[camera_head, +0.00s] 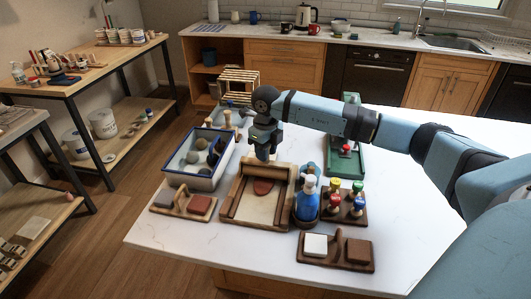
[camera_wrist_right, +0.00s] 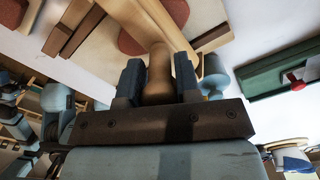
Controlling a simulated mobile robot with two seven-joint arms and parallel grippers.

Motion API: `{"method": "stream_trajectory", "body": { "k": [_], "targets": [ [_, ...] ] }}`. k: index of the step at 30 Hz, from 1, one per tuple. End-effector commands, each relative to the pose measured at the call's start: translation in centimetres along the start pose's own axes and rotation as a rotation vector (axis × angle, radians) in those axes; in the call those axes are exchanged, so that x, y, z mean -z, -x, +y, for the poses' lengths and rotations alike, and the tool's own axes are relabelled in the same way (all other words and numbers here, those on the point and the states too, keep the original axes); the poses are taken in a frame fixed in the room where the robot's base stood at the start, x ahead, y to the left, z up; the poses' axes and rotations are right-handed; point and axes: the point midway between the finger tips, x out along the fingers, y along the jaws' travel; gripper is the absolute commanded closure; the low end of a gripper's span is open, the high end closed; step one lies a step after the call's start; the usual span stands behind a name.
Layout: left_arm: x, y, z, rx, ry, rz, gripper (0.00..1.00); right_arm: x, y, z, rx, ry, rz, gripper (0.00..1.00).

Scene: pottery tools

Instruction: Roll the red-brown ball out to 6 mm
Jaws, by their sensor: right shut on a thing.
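The red-brown clay (camera_head: 264,187) lies on the pale bed of a wooden-framed board (camera_head: 258,211); it looks flattened and roughly oval. My right gripper (camera_head: 264,152) is above the far end of that board. In the right wrist view its two fingers (camera_wrist_right: 159,82) are shut on a turned wooden handle (camera_wrist_right: 158,70), probably of a rolling pin. The handle points to the board, and red-brown clay (camera_wrist_right: 133,42) shows beyond it. The rest of the held tool is mostly hidden, and I cannot tell whether it touches the clay. My left gripper is out of view.
A blue bottle (camera_head: 307,203) and a rack of coloured-top bottles (camera_head: 344,207) stand to the right. The table's right front is clear.

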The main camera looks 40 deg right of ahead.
Motion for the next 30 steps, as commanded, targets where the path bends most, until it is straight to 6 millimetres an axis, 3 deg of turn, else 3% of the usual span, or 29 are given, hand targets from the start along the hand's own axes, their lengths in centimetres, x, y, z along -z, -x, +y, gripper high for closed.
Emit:
{"method": "stream_trajectory", "body": {
  "k": [15, 30],
  "targets": [
    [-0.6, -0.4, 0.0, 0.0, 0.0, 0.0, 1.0, -0.7, -0.4, -1.5, -0.001, 0.001, 0.005, 1.0],
    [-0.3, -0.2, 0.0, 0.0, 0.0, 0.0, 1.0, -0.2, -0.3, -0.6, 0.0, 0.002, 0.005, 1.0]
  ]
}}
